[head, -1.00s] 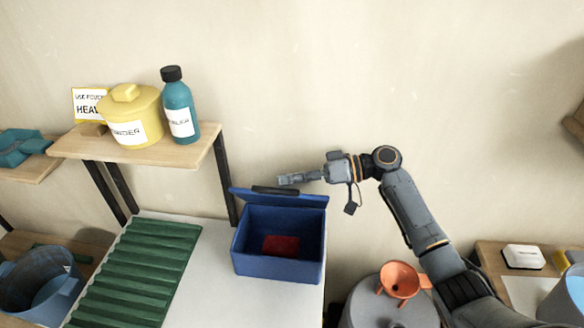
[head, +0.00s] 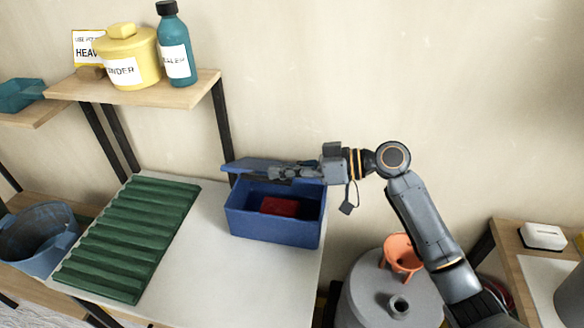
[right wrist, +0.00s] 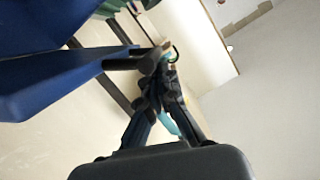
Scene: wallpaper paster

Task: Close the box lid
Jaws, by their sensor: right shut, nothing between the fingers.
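The blue box (head: 272,226) stands on the white table with a red object (head: 281,206) inside it. Its blue lid (head: 247,165) is raised along the back edge and leans over the rear of the box, so the front of the box is open. My right gripper (head: 277,172) is shut and empty, lying across the lid at the back of the box. In the right wrist view the fingers (right wrist: 168,62) are together beside the blue lid (right wrist: 60,72). Whether they touch the lid, I cannot tell. My left gripper is not in view.
A green ribbed mat (head: 130,238) lies left of the box on the white table (head: 215,285). A shelf (head: 150,98) with a yellow container (head: 130,60) and a teal bottle (head: 175,50) stands behind. An orange funnel (head: 402,252) sits on a grey drum at right.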

